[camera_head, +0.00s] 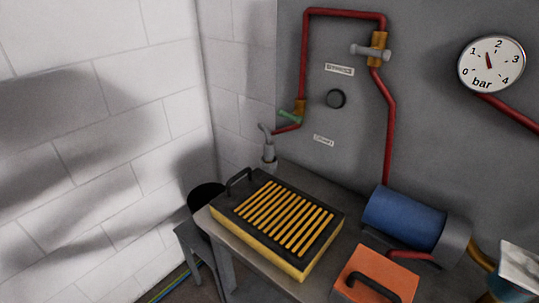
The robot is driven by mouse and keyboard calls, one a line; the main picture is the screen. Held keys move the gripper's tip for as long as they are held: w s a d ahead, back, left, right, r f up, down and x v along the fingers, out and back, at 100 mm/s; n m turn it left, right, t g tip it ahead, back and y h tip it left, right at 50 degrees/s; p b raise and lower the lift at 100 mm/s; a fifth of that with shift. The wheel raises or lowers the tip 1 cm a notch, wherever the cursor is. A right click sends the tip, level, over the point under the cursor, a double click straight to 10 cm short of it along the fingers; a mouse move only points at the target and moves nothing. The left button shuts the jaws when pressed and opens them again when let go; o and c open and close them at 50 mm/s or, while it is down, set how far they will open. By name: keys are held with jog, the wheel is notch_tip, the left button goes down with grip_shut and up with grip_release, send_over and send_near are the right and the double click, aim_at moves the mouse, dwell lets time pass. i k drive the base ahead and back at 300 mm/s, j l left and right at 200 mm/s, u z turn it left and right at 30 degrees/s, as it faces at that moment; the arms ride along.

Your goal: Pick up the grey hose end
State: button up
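A grey piece with a bent, hook-like tip (268,150) stands at the back left corner of the table, close to the wall corner. It looks like the grey hose end, though it is small here and its lower part is hidden behind the table and the yellow-black box. Its bent tip is just left of the low end of the red pipe (287,128); I cannot tell whether they touch. My gripper is not in view.
A yellow box with a black slatted top and handle (262,256) fills the table's (243,254) left part. A blue cylinder (403,217) and an orange box with black handle (398,274) stand right. A green-handled valve (290,116) and a gauge (491,64) are on the wall.

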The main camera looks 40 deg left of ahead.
aim_at(268, 150)
jog(key=i+j+u, duration=0.2)
jog(key=j, duration=0.45)
jog(key=i+j+u, duration=0.2)
jog(key=j, duration=0.4)
jog(key=i+j+u, duration=0.25)
jog(key=j, duration=0.3)
jog(key=i+j+u, duration=0.2)
jog(key=i+j, duration=0.15)
jog(key=j, duration=0.15)
jog(key=i+j+u, duration=0.2)
jog(key=i+j, duration=0.2)
jog(key=j, duration=0.05)
